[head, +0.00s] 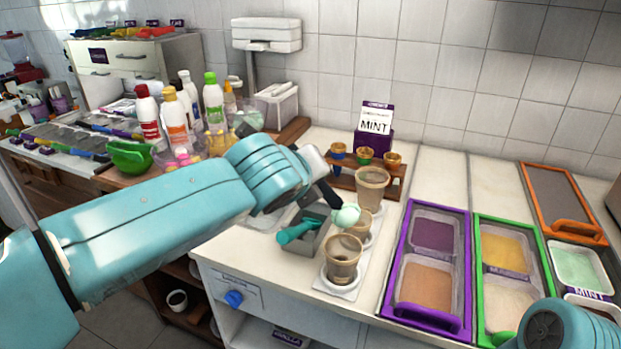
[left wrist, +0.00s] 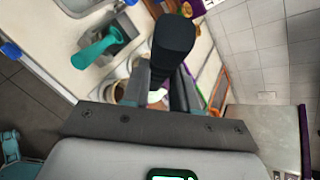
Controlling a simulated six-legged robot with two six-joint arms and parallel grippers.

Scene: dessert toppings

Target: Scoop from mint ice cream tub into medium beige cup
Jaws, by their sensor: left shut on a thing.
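My left gripper (head: 326,190) is shut on a dark-handled scoop (left wrist: 172,42), seen close up in the left wrist view, where the gripper (left wrist: 160,88) also shows. A pale green ball of mint ice cream (head: 347,215) is at the scoop's end, over the row of beige cups. The row has a back cup (head: 372,187), a partly hidden middle cup (head: 359,226) and a front cup (head: 343,259). The ball overlaps the middle cup, so contact is unclear. The mint tub (head: 576,266) is at the far right. My right gripper is out of view.
A teal scoop (head: 299,231) lies in a grey holder left of the cups. A wooden rack (head: 394,187) with small cups stands behind. Purple (head: 386,287) and green (head: 483,330) framed tubs sit to the right. Bottles (head: 150,118) crowd the back left.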

